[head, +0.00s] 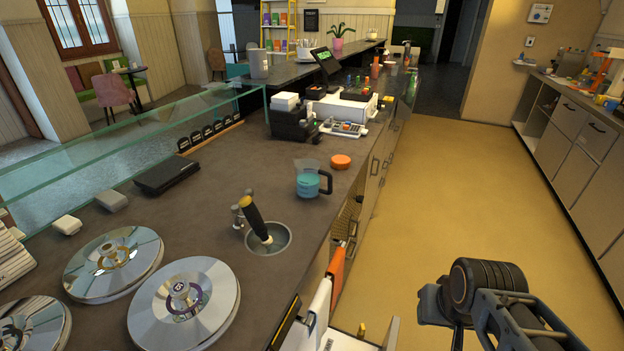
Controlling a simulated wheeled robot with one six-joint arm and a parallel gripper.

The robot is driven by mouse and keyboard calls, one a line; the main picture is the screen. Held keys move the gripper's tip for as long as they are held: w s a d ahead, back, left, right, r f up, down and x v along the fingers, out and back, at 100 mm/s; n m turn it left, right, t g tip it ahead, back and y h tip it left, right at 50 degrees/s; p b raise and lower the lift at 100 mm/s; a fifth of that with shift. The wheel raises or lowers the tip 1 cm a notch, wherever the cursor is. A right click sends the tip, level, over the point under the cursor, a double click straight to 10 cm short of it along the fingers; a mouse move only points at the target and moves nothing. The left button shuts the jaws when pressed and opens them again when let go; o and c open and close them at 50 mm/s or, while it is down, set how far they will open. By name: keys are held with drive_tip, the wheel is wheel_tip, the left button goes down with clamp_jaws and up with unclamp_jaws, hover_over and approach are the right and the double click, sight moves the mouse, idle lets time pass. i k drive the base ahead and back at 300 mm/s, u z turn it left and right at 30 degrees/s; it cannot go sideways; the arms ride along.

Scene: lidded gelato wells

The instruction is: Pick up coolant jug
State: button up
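The coolant jug (309,181) looks to be a clear jug with teal liquid in its lower part and a dark handle on its right side. It stands upright on the dark counter (222,171), near the counter's right edge. Nothing holds it. Part of my arm shows at the lower right, over the floor and well apart from the jug. I cannot make out my gripper's fingers in this view.
An orange round lid or tub (341,161) sits just behind the jug. A round well (281,239) with a black-handled tool (252,217) is in front. Shiny round lids (184,303) lie at left. A till (295,121) stands behind. The yellow floor (450,190) is clear.

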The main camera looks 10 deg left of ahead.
sight(308, 172)
drive_tip(key=u, duration=2.45)
drive_tip(key=k, duration=1)
drive_tip(key=z, duration=1.35)
drive_tip(key=i, duration=0.5)
